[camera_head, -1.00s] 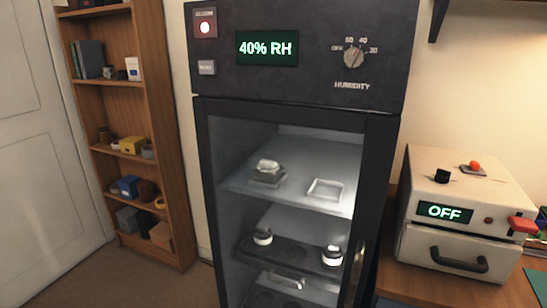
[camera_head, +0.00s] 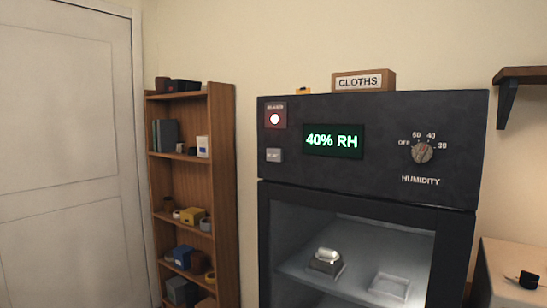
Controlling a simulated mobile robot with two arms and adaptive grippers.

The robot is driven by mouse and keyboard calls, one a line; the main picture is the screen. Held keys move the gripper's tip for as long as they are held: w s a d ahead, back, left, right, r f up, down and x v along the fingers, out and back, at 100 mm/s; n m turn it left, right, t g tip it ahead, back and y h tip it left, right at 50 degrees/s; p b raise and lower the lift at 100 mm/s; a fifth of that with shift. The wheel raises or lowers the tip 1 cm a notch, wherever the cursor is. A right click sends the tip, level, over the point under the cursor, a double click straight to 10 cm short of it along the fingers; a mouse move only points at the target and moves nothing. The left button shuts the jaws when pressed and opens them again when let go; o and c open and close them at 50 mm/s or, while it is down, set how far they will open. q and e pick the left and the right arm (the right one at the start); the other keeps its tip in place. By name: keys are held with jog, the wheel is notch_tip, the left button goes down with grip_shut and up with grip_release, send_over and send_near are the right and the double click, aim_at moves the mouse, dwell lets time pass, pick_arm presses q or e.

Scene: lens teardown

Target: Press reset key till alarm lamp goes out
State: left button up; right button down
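The alarm lamp (camera_head: 275,119) is a round light on a red plate at the upper left of the dark cabinet's front panel. It glows bright whitish-pink, so it is lit. To the right, the green display (camera_head: 333,140) reads 40% RH. The humidity knob (camera_head: 422,153) is at the panel's right. Neither of my grippers is in view.
The dark cabinet (camera_head: 370,195) has a glass door below the panel, with a small device (camera_head: 326,262) and a clear tray (camera_head: 389,286) inside. A box marked CLOTHS (camera_head: 364,81) sits on top. A wooden bookshelf (camera_head: 222,190) and white door (camera_head: 68,150) are at left.

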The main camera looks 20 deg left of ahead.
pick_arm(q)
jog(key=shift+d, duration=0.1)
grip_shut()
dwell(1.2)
